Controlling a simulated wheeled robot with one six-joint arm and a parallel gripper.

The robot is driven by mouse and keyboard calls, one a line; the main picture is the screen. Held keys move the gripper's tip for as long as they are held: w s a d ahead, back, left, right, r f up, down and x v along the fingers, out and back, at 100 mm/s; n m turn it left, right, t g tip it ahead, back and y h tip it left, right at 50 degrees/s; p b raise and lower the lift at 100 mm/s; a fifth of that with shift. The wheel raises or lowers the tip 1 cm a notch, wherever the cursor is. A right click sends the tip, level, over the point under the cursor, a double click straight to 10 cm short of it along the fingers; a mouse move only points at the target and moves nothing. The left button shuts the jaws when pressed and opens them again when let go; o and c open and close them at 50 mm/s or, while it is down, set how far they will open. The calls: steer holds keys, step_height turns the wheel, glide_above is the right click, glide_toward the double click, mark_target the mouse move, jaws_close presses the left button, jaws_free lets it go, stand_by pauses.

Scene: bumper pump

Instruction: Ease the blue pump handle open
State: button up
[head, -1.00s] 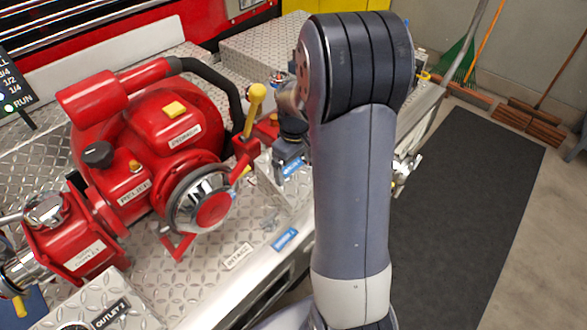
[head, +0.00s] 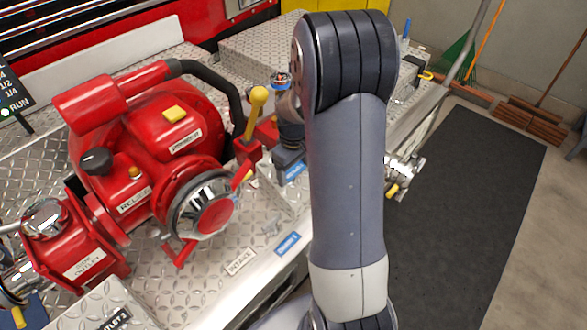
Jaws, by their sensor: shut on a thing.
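My gripper (head: 289,158) is a dark grey block at the end of my wrist, low over the right end of the red pump. My arm covers part of it, and its fingertips do not show clearly. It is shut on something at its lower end. A blue piece with pale lettering (head: 295,172) shows right by the jaws. I cannot tell from this view whether that is the blue handle or a label. No other part of a blue handle is clear there. The red pump (head: 150,135) stands to the left on the tread-plate deck.
A yellow-knobbed lever (head: 258,97) on a red bracket stands close left of my gripper. A black hose (head: 220,78) arches behind it. A chrome fitting (head: 403,168) shows right of my arm. The dark mat (head: 460,200) on the floor is clear.

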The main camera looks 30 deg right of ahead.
mark_target(297, 174)
steer(key=c, duration=0.6)
steer(key=shift+s+d+r+p, duration=0.15)
steer(key=shift+s+r+p, duration=0.15)
steer(key=shift+r, duration=0.3)
steer(key=shift+s+d+r+p, duration=0.1)
steer(key=shift+s+r+p, duration=0.15)
steer(key=shift+r, duration=0.35)
steer(key=o, duration=1.4)
steer(key=shift+f, duration=0.1)
step_height(297, 174, up, 11)
steer(key=shift+f+b, duration=0.1)
steer(key=shift+b, duration=0.3)
stand_by(1.3)
